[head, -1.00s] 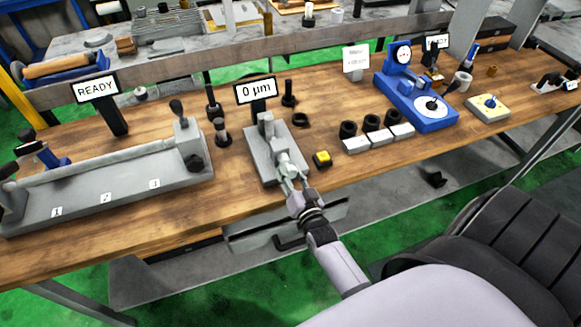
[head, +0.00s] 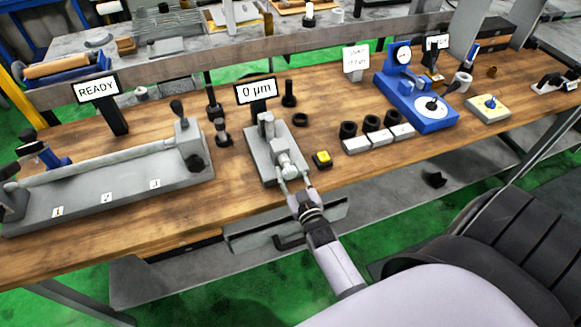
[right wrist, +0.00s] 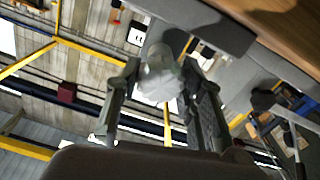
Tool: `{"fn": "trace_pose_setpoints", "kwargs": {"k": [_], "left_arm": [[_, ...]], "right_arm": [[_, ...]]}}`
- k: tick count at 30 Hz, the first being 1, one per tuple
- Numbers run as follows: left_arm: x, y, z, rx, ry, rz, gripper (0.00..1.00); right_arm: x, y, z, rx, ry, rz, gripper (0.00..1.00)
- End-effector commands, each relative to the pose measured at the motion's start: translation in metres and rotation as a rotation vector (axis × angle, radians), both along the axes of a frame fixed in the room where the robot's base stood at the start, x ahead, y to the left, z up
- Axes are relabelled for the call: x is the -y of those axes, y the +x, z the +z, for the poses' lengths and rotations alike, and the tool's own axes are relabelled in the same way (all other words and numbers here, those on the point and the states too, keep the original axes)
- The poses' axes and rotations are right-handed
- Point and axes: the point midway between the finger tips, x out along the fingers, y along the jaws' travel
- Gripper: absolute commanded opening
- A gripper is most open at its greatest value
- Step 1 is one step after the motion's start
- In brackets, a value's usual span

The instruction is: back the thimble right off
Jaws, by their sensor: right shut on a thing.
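The thimble (head: 284,160) is the pale grey round part at the near end of a small grey fixture (head: 262,150) on the bench. A display (head: 256,91) behind the fixture reads 0 µm. My right gripper (head: 293,178) is at the thimble's near end, one finger on each side. In the right wrist view the thimble (right wrist: 160,78) sits between the two fingers of my right gripper (right wrist: 160,70), which is shut on it. The exact contact is hard to see. My left gripper is not in view.
A yellow button box (head: 322,159) stands just right of the fixture, with white blocks and black rings (head: 370,130) beyond it. A long grey machine (head: 110,185) fills the left of the wooden bench. A blue gauge stand (head: 415,100) is at the right.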

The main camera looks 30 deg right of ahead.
Motion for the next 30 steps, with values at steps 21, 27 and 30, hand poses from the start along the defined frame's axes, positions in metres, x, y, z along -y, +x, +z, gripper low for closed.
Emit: {"fn": "trace_pose_setpoints", "kwargs": {"k": [21,27,30], "left_arm": [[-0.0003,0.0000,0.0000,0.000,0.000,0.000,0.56],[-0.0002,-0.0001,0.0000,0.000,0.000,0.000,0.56],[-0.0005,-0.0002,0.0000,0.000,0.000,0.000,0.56]], "right_arm": [[-0.0002,-0.0006,-0.0013,-0.006,-0.012,0.000,0.51],[0.0000,-0.0003,-0.0006,-0.005,-0.011,0.000,0.56],[0.0000,-0.0002,-0.0004,-0.004,-0.011,0.000,0.56]]}}
